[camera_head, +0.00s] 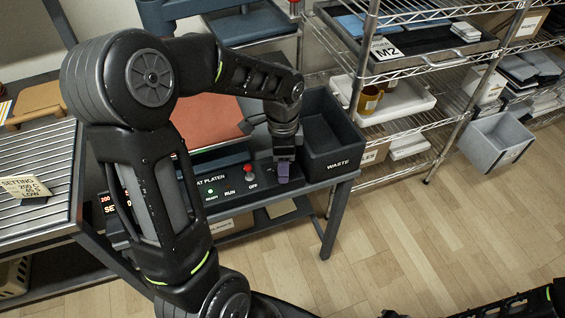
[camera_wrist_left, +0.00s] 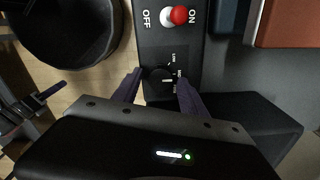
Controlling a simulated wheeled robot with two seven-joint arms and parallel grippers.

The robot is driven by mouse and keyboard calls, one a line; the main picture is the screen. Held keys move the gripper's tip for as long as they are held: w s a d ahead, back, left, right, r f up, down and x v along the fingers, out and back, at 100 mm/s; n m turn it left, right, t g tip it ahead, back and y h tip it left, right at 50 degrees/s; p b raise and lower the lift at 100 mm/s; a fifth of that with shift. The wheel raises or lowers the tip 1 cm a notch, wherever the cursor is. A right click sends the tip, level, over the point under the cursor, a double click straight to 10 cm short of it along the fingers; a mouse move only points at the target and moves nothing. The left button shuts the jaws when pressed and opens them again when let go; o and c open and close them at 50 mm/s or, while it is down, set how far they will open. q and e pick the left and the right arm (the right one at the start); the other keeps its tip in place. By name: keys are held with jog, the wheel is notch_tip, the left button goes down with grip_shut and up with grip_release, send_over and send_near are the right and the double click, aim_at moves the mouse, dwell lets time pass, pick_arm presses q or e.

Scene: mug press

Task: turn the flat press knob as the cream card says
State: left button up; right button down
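The cream card (camera_head: 24,188) at the far left reads "SETTING 200 C LOW". The flat press control panel (camera_head: 222,192) carries a "RUN" label and a lit green READY light. The dark round knob (camera_wrist_left: 160,80) is at the panel's end in the left wrist view, with small labels beside it. Its white mark points right, near the middle and lower labels; the exact setting is unclear. My left gripper (camera_wrist_left: 158,92) is open, one finger on each side of the knob; contact is unclear. In the head view my left gripper (camera_head: 284,172) hides the knob. My right gripper is out of view.
A red-tipped switch (camera_wrist_left: 178,15) sits beside the knob, its tip towards ON. A black WASTE bin (camera_head: 330,140) stands right of the panel. The red press platen (camera_head: 210,125) lies behind it. A red-lit display (camera_head: 108,203) is at the panel's left. Wire shelves (camera_head: 400,125) stand right.

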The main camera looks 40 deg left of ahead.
pick_arm(q)
grip_shut()
dwell(0.3)
jog(key=shift+n, duration=0.5)
jog(key=n, duration=0.9)
jog(key=shift+w, duration=0.1)
dwell(0.4)
jog(key=shift+o, duration=0.7)
grip_release()
